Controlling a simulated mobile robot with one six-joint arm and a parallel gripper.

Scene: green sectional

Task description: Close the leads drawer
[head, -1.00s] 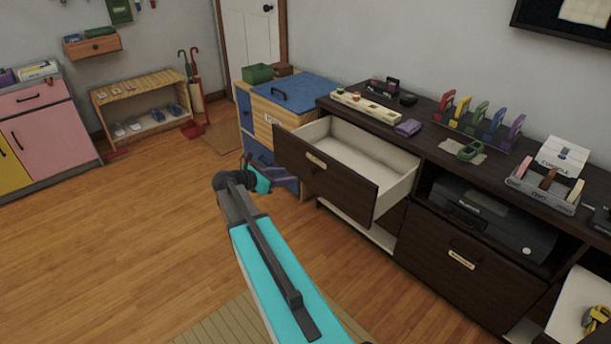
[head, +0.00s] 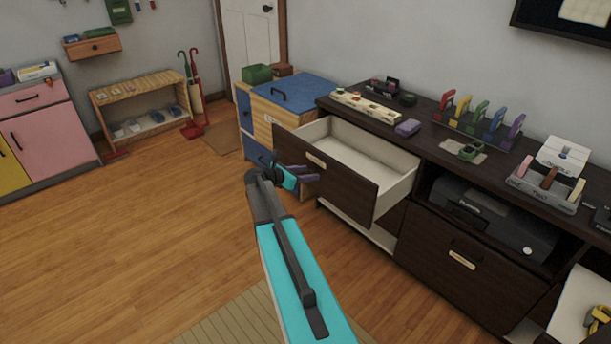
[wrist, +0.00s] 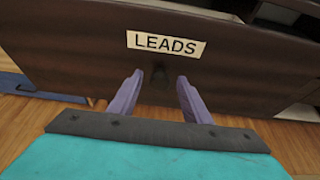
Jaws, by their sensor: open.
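The leads drawer (head: 325,177) is dark brown with a pale interior and stands pulled out from the dark cabinet in the head view. It looks empty where its inside shows. In the wrist view its front (wrist: 75,50) fills the upper part, with a white LEADS label (wrist: 166,44) and a small dark knob below it. My gripper (head: 308,173) is at the left part of the drawer front. In the wrist view the two purple fingers of my gripper (wrist: 160,95) are apart, pointing at the front below the label, with nothing between them. I cannot tell whether they touch it.
The cabinet top (head: 425,125) carries several small items and colored holders. A closed lower drawer (head: 440,245) and a black device (head: 490,215) sit to the right. A blue-lidded wooden unit (head: 290,95) stands just left of the drawer. Wood floor at the left is clear.

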